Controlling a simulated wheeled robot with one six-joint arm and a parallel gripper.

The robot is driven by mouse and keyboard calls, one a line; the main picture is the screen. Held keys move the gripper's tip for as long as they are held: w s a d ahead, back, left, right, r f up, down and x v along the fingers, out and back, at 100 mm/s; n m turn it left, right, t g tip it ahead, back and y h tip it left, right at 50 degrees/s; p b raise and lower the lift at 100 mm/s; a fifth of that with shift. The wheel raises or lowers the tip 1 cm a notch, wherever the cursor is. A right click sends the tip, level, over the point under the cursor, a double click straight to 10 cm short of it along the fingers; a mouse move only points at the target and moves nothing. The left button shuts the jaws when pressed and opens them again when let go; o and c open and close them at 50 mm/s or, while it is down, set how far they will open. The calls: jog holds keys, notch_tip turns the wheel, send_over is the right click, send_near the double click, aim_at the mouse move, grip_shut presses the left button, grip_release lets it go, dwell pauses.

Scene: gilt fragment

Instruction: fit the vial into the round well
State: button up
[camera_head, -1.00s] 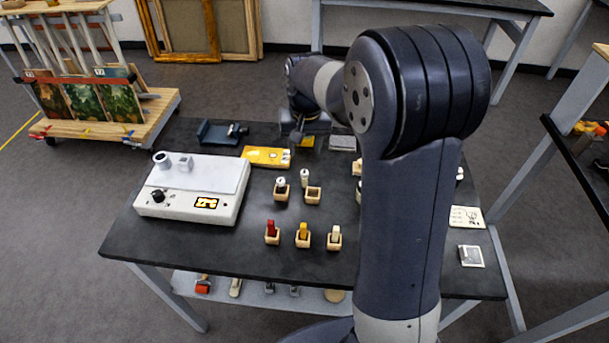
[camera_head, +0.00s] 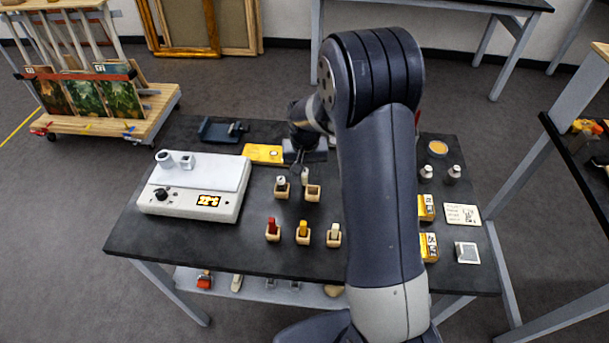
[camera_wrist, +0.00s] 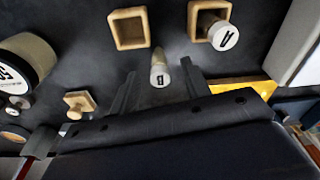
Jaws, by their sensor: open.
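A small pale vial with a marked white cap (camera_wrist: 159,76) stands upright on the dark table. In the head view this vial (camera_head: 305,175) is just behind an empty square wooden holder (camera_head: 313,194). A second capped vial, marked A (camera_wrist: 222,36), sits in a neighbouring wooden holder (camera_head: 282,191). My gripper (camera_wrist: 158,72) is open, its two dark fingers on either side of the first vial and apart from it. In the head view my gripper (camera_head: 304,160) is directly above and behind that vial. A round ring-shaped well (camera_head: 165,158) stands on the white device at left.
The white device (camera_head: 190,205) also carries a square socket (camera_head: 187,162). Red, yellow and cream pieces in wooden holders (camera_head: 303,236) stand in front. A yellow card or box (camera_head: 262,153) and a dark blue stand (camera_head: 222,131) are behind. My arm hides the table's middle right.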

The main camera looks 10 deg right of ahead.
aim_at(305, 170)
grip_shut()
dwell(0.4)
jog(key=shift+r, duration=0.1)
notch_tip(305, 170, up, 10)
jog(key=b, duration=0.1)
jog(key=shift+b, duration=0.3)
